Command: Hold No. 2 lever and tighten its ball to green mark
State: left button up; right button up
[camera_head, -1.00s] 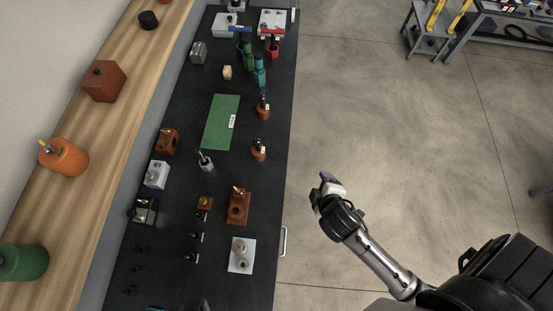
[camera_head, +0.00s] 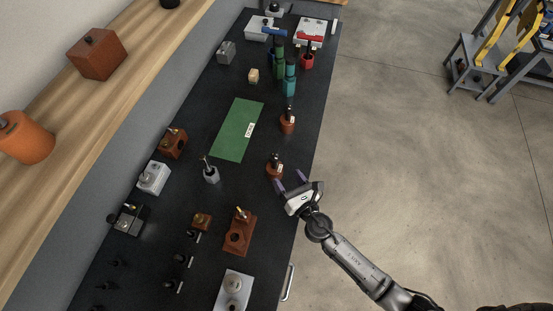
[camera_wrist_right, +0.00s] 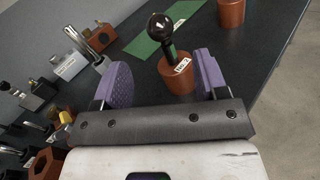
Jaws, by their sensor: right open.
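The lever nearest my right gripper is a round red-brown base (camera_head: 274,171) with a black stem, near the bench's right edge. In the right wrist view the lever shows between the fingers (camera_wrist_right: 164,80), with no contact visible. A similar lever base (camera_head: 287,124) stands farther back. My left gripper is out of view.
A green mat (camera_head: 237,130) lies on the dark bench. A grey base with a lever (camera_head: 211,174) and a brown block (camera_head: 240,235) stand left of my right gripper. Teal bottles (camera_head: 289,78) stand farther back.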

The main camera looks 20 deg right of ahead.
aim_at(272, 155)
jog(key=w, duration=0.7)
jog(key=w+a, duration=0.1)
jog(key=w, duration=0.2)
jog(key=shift+w, duration=0.2)
jog(key=c, duration=1.1)
jog(key=o, duration=1)
jog(key=shift+r, duration=0.25)
jog(key=shift+c, duration=0.3)
jog(key=c, duration=1)
